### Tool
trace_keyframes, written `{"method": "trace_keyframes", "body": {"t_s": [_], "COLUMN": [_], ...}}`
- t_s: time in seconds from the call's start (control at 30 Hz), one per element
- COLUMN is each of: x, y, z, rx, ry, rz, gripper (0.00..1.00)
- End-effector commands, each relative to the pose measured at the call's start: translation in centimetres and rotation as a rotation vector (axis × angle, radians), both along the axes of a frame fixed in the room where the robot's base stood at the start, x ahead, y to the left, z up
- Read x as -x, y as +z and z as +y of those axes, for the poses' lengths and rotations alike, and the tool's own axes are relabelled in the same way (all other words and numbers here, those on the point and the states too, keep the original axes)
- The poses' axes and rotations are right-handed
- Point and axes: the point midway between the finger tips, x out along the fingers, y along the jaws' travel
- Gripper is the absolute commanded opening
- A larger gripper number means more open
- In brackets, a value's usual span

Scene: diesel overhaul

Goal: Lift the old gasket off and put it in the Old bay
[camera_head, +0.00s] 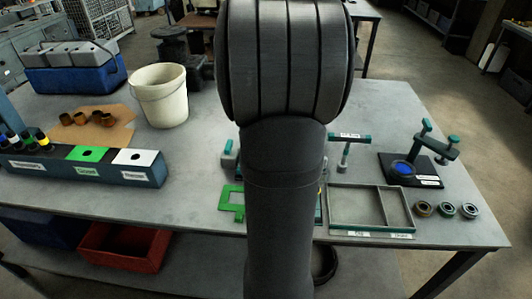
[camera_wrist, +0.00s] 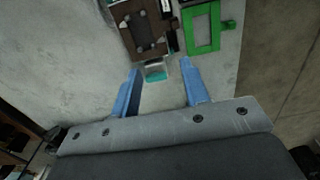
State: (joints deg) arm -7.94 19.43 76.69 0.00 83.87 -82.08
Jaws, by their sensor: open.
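My gripper (camera_wrist: 160,66) is open and empty in the wrist view, its two blue fingers spread apart. Beyond the fingertips is a dark brown plate with small round marks (camera_wrist: 145,32); I cannot tell whether it is the old gasket. A green rectangular frame with a side tab (camera_wrist: 203,28) lies to its right, and also shows flat on the table in the head view (camera_head: 231,201). A shallow tray with two compartments (camera_head: 372,188) stands right of my arm. Its front labels are too small to read surely, so the Old bay is uncertain. My arm hides the table's middle.
A white bucket (camera_head: 160,97) and a long box with green and white top panels (camera_head: 85,168) stand on the left. A black stand with a green-handled clamp (camera_head: 410,172) and several metal rings (camera_head: 446,210) are at the right. The table's front left is clear.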

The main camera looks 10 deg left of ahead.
Motion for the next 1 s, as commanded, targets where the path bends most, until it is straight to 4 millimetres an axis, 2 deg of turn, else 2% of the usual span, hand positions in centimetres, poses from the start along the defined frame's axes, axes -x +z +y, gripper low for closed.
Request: {"method": "trace_keyframes", "body": {"t_s": [0.03, 0.1, 0.2, 0.37, 0.7, 0.8, 1.0], "x": [1.2, 2.5, 3.3, 3.5, 3.5, 3.4, 3.4], "y": [0.2, 0.2, -0.2, -2.9, -10.0, -11.3, -12.5], "z": [0.1, 0.1, 0.1, 0.1, 0.1, 0.1, 0.1], "rx": [0.000, 0.000, 0.000, 0.001, 0.001, 0.001, 0.000], "ry": [0.001, 0.001, 0.000, -0.001, -0.001, -0.001, -0.001], "rz": [-0.001, -0.001, 0.001, 0.005, 0.004, 0.003, 0.002], "gripper": [0.42, 0.42, 0.42, 0.42, 0.42, 0.42, 0.42]}}
